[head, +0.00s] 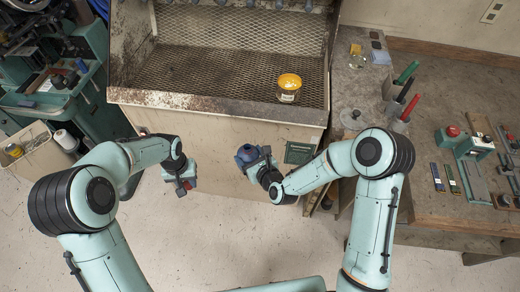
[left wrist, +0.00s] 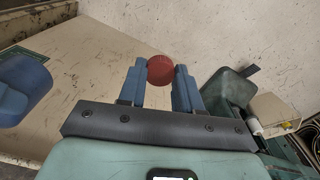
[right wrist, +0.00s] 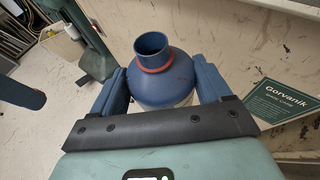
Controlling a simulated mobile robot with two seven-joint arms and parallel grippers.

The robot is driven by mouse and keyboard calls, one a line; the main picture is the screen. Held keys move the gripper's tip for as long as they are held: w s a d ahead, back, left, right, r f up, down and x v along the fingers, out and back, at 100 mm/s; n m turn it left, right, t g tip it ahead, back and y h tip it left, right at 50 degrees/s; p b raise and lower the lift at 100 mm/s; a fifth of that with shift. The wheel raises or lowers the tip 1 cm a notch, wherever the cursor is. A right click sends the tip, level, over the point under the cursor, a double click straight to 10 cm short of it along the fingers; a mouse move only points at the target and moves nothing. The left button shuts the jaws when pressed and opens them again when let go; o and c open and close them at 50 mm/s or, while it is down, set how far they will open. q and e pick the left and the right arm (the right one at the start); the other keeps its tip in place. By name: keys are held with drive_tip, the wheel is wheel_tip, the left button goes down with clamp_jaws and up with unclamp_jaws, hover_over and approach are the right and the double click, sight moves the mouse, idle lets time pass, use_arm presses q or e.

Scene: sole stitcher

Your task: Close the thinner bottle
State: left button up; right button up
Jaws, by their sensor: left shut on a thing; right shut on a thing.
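My left gripper (head: 184,186) is shut on a small round red cap (left wrist: 160,70), held between the blue fingertips. My right gripper (head: 257,160) is shut around a blue bottle (right wrist: 165,78) with an uncapped, open neck and a red ring at the neck's base. The bottle also shows in the head view (head: 246,154), right of my left gripper with a clear gap between. Both are held in front of the bench's front panel. The bottle's lower part is hidden by my right gripper.
A jar with an orange top (head: 289,82) stands on the mesh-backed bench (head: 215,98). The workbench (head: 430,150) at right carries tools and colored handles. A green machine (head: 75,100) and a bin stand at left. The floor between my arms is clear.

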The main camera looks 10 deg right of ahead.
drive_tip(key=shift+a+f, duration=0.1)
drive_tip(key=shift+a, duration=0.05)
use_arm(q)
drive_tip(key=w+d+r, duration=0.3)
drive_tip(key=d+r, duration=0.4)
drive_tip(key=d, duration=0.3)
drive_tip(key=w+d+r, duration=0.4)
drive_tip(key=d+r, duration=0.3)
drive_tip(key=d, duration=0.3)
drive_tip(key=shift+d+r, duration=0.15)
drive_tip(key=shift+d, duration=0.15)
drive_tip(key=shift+f, duration=2.05)
drive_tip(key=shift+f, duration=0.9)
